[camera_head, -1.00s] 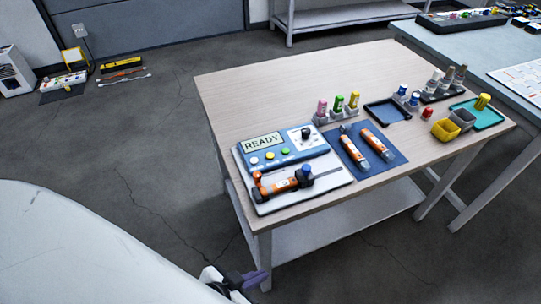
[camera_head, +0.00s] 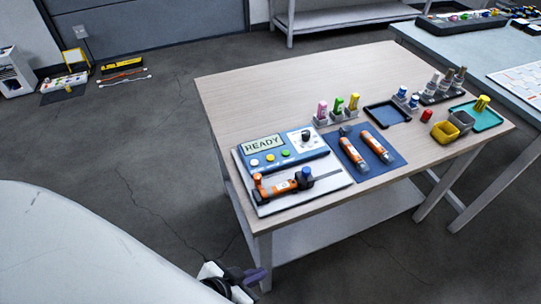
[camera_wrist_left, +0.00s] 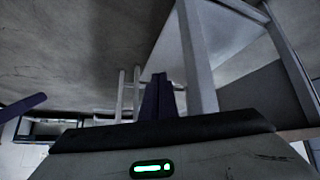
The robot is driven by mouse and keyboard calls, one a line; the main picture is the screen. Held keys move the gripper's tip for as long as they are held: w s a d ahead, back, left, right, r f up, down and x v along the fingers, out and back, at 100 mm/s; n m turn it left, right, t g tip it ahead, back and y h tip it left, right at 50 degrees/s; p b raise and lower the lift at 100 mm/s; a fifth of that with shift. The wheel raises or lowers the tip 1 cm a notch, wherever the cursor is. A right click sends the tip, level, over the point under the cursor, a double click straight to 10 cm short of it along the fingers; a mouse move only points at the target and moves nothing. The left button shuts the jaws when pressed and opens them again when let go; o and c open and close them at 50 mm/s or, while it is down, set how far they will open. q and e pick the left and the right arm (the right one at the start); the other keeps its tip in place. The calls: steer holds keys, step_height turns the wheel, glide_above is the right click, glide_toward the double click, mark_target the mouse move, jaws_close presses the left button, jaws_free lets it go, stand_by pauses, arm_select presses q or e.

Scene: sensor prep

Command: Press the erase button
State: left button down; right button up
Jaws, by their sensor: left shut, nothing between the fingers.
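A blue and white device (camera_head: 308,146) lies at the table's near left corner, its display (camera_head: 262,144) reading READY. My left gripper (camera_head: 257,276), with purple fingers, is shut and empty at the bottom of the head view, near the table's near left leg and apart from the device. Its fingers (camera_wrist_left: 160,98) also show in the left wrist view. My right gripper is not in view.
An orange tool (camera_head: 282,186) lies along the device's front. Two orange and grey tools (camera_head: 353,153) rest on a blue mat (camera_head: 398,158). Coloured bottles, trays and yellow and grey bins (camera_head: 444,132) stand to the right. The table's (camera_head: 235,93) back left is clear.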

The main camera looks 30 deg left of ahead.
arm_select(q)
steer(key=w+a+r+g+p, duration=0.1)
steer(key=w+r+p, duration=0.15)
steer(key=r, duration=0.65)
steer(key=w+r+g+p, duration=0.1)
steer(key=r+p, duration=0.2)
steer(key=r, duration=0.5)
steer(key=shift+n+t+h, duration=0.3)
steer(key=shift+n+h, duration=0.1)
steer(key=shift+h, duration=0.4)
steer(key=w+r, duration=0.1)
steer(key=w, duration=0.2)
steer(key=w+r, duration=0.1)
steer(key=w, duration=0.3)
steer(key=w+r, duration=0.1)
steer(key=w, duration=0.2)
steer(key=shift+w+r, duration=0.2)
steer(key=shift+r, duration=0.15)
steer(key=w+a+r+n+t, duration=0.1)
steer(key=w+a+r+n, duration=0.4)
steer(key=w+a, duration=0.4)
steer(key=shift+w+a+r+t, duration=0.3)
steer(key=shift+a+r, duration=0.15)
steer(key=shift+r, duration=0.25)
steer(key=shift+f, duration=0.1)
